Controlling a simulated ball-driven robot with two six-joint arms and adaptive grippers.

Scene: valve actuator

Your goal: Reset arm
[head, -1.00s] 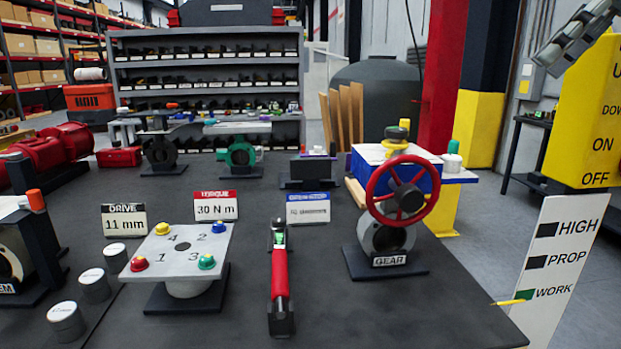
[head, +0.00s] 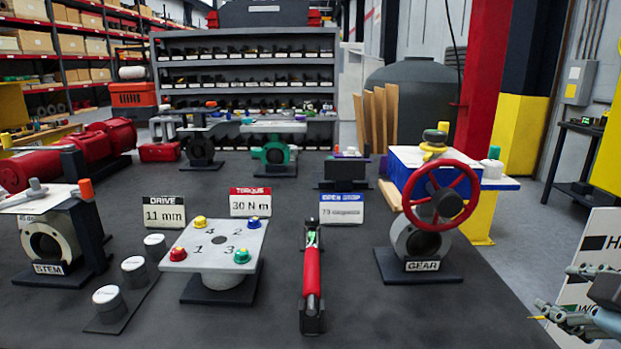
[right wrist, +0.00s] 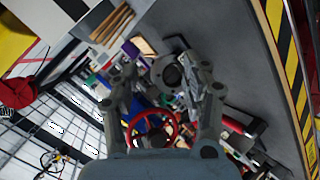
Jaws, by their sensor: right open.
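My right gripper (head: 556,288) is at the lower right of the head view, partly cut off by the frame edge. It is off the table's right side, in front of the white HIGH/PROP/WORK board, and part of that board is hidden behind it. In the right wrist view my right gripper (right wrist: 166,75) shows two spread fingers with nothing held between them. The red handwheel (right wrist: 152,130) shows low between the fingers, some distance beyond them. My left gripper is not in view.
On the dark table (head: 340,260) stand the GEAR valve (head: 420,243) with its red handwheel, a red-handled wrench (head: 312,275), a numbered plate (head: 222,243) and the STEM valve (head: 50,245). The white board (head: 597,230) stands beside the table's right edge. Table space between wrench and GEAR valve is clear.

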